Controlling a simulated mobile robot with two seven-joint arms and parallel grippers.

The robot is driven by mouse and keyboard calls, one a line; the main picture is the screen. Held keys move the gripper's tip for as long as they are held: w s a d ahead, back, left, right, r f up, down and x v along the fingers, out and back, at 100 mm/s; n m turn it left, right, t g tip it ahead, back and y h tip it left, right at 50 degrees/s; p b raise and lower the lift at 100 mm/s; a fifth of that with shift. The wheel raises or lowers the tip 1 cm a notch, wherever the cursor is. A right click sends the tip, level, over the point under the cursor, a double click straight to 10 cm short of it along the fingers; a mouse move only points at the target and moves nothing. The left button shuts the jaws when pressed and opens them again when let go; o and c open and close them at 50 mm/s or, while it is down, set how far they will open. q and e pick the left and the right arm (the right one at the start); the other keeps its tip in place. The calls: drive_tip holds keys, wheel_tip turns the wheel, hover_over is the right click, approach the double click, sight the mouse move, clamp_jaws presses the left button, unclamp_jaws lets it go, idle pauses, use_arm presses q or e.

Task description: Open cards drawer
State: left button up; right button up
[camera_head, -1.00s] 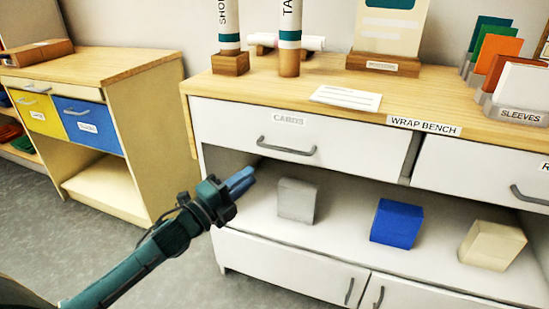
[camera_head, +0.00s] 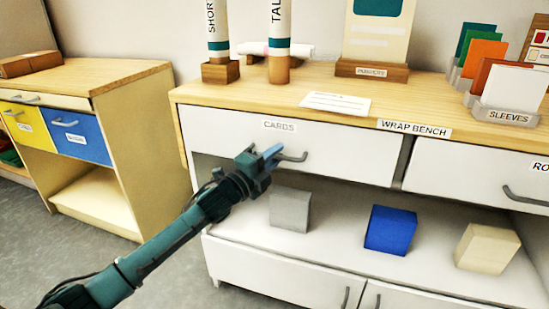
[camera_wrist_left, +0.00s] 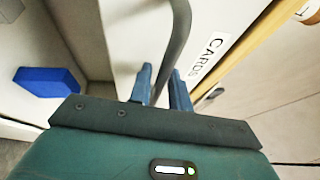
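The cards drawer (camera_head: 350,150) is a white front with a "CARDS" label under the bench top; it looks shut. Its grey bar handle (camera_head: 297,157) shows at the right end, the left part hidden behind my gripper. My left gripper (camera_head: 270,155) is at the handle's left part. In the left wrist view, the blue fingers of the left gripper (camera_wrist_left: 162,88) stand apart, with the curved handle (camera_wrist_left: 180,35) running between them. I see no firm contact on both sides. The "CARDS" label (camera_wrist_left: 207,58) is right of the fingers. My right gripper is out of view.
Below the drawer, an open shelf holds a grey block (camera_head: 290,210), a blue block (camera_head: 390,230) and a cream block (camera_head: 487,248). Another white drawer (camera_head: 480,175) is to the right. A wooden cabinet (camera_head: 105,75) stands at the left, with floor between it and the bench.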

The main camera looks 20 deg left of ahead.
use_arm(q)
clamp_jaws()
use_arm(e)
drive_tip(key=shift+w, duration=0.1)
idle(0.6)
